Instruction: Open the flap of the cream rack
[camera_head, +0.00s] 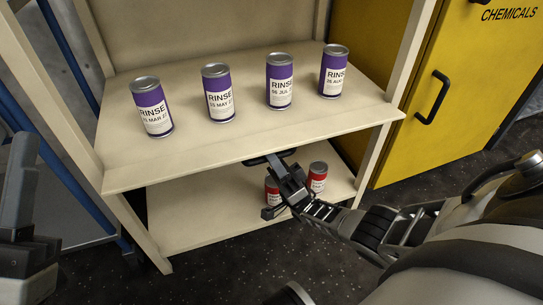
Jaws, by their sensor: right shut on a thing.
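The cream rack (130,222) stands ahead of me, with a wide cream board (225,150) at its upper level. A dark handle (268,157) sits at the middle of this board's front edge. My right gripper (277,165) reaches up from the lower right and is shut on the handle. The board looks flat, and I cannot see a seam between flap and shelf. The gripper hides part of the handle. My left gripper (22,175) stands at the left edge, away from the rack; its jaw opening is not clear.
Several purple RINSE cans (219,93) stand upright on the board. Red cans (317,177) stand on the lower shelf (215,215), partly behind my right gripper. A yellow CHEMICALS cabinet (470,90) is at the right. Blue bars (60,165) are at the left.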

